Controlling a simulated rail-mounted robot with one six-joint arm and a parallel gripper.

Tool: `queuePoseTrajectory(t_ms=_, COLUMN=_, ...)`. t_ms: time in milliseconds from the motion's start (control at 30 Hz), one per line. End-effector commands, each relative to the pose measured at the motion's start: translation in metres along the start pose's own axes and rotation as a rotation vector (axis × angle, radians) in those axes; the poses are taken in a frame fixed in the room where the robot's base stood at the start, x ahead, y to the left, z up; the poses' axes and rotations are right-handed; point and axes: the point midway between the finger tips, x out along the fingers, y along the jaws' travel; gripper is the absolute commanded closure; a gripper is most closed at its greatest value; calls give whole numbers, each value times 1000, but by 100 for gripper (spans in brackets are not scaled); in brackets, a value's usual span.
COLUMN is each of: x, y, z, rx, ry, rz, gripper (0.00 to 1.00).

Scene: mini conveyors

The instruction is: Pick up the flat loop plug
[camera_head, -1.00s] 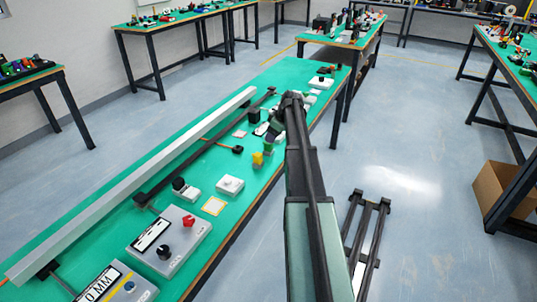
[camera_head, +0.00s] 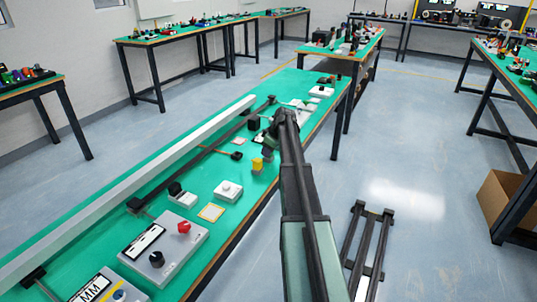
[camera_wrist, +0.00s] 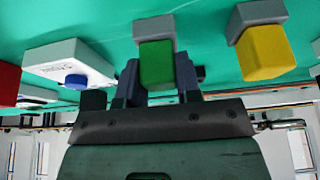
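I cannot tell for sure which piece is the flat loop plug. In the wrist view a block with a green face and grey far part (camera_wrist: 156,62) stands between the two dark fingers of my gripper (camera_wrist: 158,88). The fingers are apart, one on each side of it; I cannot tell whether they press on it. A similar yellow and grey block (camera_wrist: 265,52) stands to the right, clear of the fingers. In the head view my gripper (camera_head: 268,146) is low over the green table, just beyond the yellow block (camera_head: 257,164); my arm partly hides the spot.
A white box with a blue button (camera_wrist: 76,80) lies left of the gripper in the wrist view, with a red piece (camera_wrist: 8,82) at the edge. In the head view a grey control box (camera_head: 160,250) and a white button box (camera_head: 228,190) stand nearer; a long rail (camera_head: 130,180) runs along the left.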

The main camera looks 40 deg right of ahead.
Motion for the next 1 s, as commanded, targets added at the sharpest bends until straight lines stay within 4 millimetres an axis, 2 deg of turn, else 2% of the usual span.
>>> queuePoseTrajectory(t_ms=67, x=0, y=0, z=0, rx=0, ry=0, rz=0, gripper=92)
queuePoseTrajectory(t_ms=367, x=-3, y=0, z=-1, rx=0, ry=0, rz=0, gripper=92)
queuePoseTrajectory(t_ms=567, x=-24, y=0, z=-10, rx=0, ry=0, rz=0, gripper=92)
queuePoseTrajectory(t_ms=667, x=-44, y=0, z=-18, rx=0, ry=0, rz=0, gripper=92)
queuePoseTrajectory(t_ms=767, x=-73, y=0, z=-30, rx=0, ry=0, rz=0, gripper=92)
queuePoseTrajectory(t_ms=900, x=-124, y=0, z=-52, rx=0, ry=0, rz=0, gripper=92)
queuePoseTrajectory(t_ms=1000, x=-155, y=0, z=-64, rx=0, ry=0, rz=0, gripper=92)
